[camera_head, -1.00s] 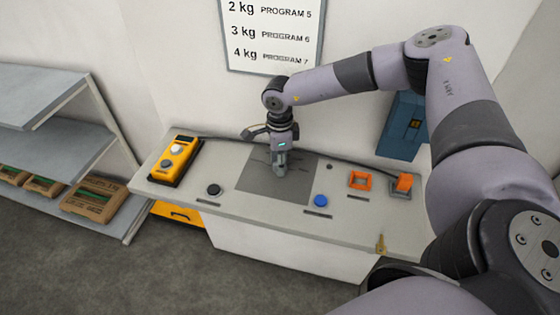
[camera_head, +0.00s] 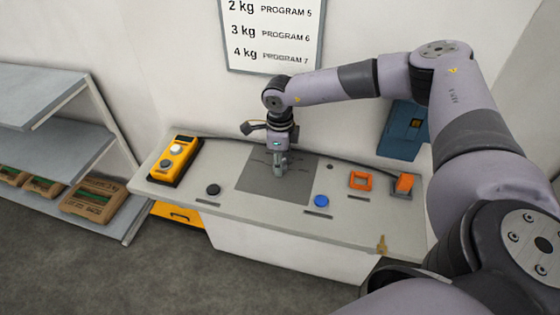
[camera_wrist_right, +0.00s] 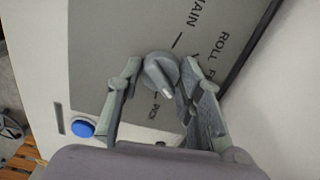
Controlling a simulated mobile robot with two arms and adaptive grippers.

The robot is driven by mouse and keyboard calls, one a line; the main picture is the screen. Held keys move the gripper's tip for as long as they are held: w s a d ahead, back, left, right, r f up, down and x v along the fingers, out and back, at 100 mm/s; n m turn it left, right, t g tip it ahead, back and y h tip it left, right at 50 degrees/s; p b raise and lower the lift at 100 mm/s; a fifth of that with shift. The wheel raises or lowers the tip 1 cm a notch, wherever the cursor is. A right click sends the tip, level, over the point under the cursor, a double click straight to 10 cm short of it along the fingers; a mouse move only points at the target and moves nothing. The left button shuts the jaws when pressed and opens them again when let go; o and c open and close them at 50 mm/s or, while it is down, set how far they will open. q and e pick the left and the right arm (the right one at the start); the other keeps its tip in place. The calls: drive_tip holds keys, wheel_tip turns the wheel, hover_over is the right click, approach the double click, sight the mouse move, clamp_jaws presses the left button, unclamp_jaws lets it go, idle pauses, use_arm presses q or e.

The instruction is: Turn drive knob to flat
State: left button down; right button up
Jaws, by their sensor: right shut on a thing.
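The drive knob (camera_wrist_right: 160,74) is a round grey knob with a raised grip bar and a white pointer mark, on a grey panel plate (camera_wrist_right: 110,40). In the right wrist view, the pointer aims down and slightly right, beside partly hidden printing. Tick marks and words ending "AIN" and starting "ROLL" surround it. My right gripper (camera_wrist_right: 161,70) has its fingers around the knob, shut on it. In the head view, my right gripper (camera_head: 281,168) points down at the panel plate (camera_head: 262,187) and hides the knob. My left gripper is not in view.
The console (camera_head: 235,212) also bears a black button (camera_head: 213,189), a blue button (camera_head: 321,201), an orange frame (camera_head: 360,181), an orange switch (camera_head: 403,184) and a key (camera_head: 381,244). A yellow control box (camera_head: 174,160) stands at its left. A blue box (camera_head: 403,128) is on the wall.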

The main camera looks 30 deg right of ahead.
drive_tip(key=o, duration=1.2)
drive_tip(key=shift+w, duration=0.1)
drive_tip(key=shift+c, duration=0.2)
drive_tip(key=shift+r, duration=0.1)
wheel_tip(320, 180, up, 12)
